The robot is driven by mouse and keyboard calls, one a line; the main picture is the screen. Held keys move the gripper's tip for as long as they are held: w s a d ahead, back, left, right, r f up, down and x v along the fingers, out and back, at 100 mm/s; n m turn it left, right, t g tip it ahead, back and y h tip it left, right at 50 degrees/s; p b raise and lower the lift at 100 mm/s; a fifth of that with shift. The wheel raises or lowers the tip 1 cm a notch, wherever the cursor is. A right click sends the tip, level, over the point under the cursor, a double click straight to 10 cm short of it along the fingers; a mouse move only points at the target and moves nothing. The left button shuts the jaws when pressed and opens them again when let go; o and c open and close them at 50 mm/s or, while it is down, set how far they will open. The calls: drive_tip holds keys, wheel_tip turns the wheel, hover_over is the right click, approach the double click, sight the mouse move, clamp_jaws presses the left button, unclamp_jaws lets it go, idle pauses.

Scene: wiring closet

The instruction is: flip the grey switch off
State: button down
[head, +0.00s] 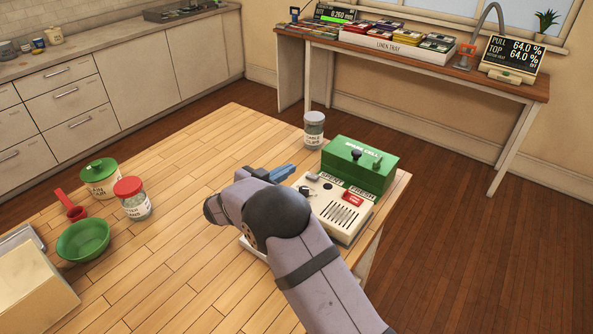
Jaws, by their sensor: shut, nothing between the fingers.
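A cream control box (344,218) stands near the right corner of the wooden table. It carries a red switch (352,198), a dark knob (304,191) and a small grey piece (312,177) near its back left edge, which may be the grey switch. Its position is too small to read. My gripper (288,170), with blue parts, is shut and empty, just left of the box's back left edge. I cannot tell if it touches the box. My arm hides the box's front left part.
A red-lidded jar (132,198), green pot (100,178), green bowl (83,240) and red scoop (70,207) sit at left. The table's back middle is clear.

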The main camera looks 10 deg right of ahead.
drive_tip(key=shift+b+v, duration=0.4)
drive_tip(key=shift+v, duration=1.55)
drive_tip(key=shift+w, duration=0.1)
